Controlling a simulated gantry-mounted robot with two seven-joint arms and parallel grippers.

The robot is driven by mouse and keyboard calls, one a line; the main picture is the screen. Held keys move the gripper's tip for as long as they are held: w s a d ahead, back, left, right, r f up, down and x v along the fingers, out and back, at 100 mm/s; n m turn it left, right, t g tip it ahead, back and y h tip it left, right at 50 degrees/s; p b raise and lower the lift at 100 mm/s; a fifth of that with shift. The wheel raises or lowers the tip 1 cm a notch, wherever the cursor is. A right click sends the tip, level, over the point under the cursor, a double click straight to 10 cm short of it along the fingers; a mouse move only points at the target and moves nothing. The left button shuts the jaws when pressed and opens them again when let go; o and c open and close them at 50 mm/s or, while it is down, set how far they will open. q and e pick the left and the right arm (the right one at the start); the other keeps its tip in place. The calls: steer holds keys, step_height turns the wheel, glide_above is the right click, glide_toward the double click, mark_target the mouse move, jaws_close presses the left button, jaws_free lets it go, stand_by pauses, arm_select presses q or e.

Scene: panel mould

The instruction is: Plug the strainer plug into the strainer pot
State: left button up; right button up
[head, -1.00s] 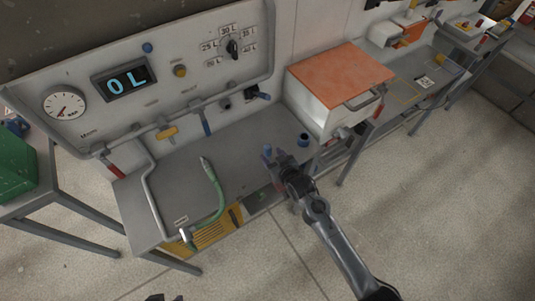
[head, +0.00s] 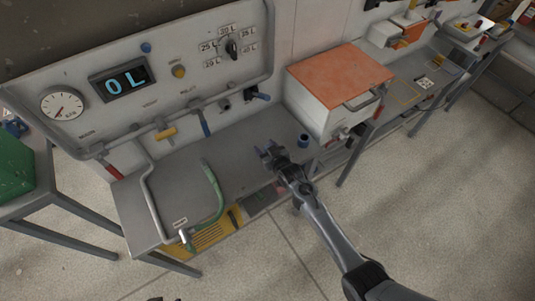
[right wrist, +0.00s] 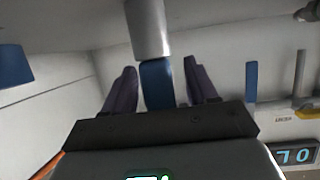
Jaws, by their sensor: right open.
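My right gripper (head: 268,150) is open above the middle right of the grey bench. In the right wrist view its two dark purple fingers (right wrist: 161,88) stand either side of the blue end of a grey cylinder, apparently the strainer plug (right wrist: 157,85), with narrow gaps beside it. In the head view I cannot make this piece out clearly at the fingers. Only dark tips, probably my left gripper (head: 166,299), show at the bottom edge.
The white box with an orange lid (head: 340,75) stands right of the cup. A green hose (head: 217,190) lies at the left of the bench (head: 175,180). The panel behind carries pipes, a yellow handle (head: 166,133) and a blue handle (head: 205,124). The bench between hose and gripper is clear.

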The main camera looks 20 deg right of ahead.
jaws_close()
steer(key=shift+r, duration=0.1)
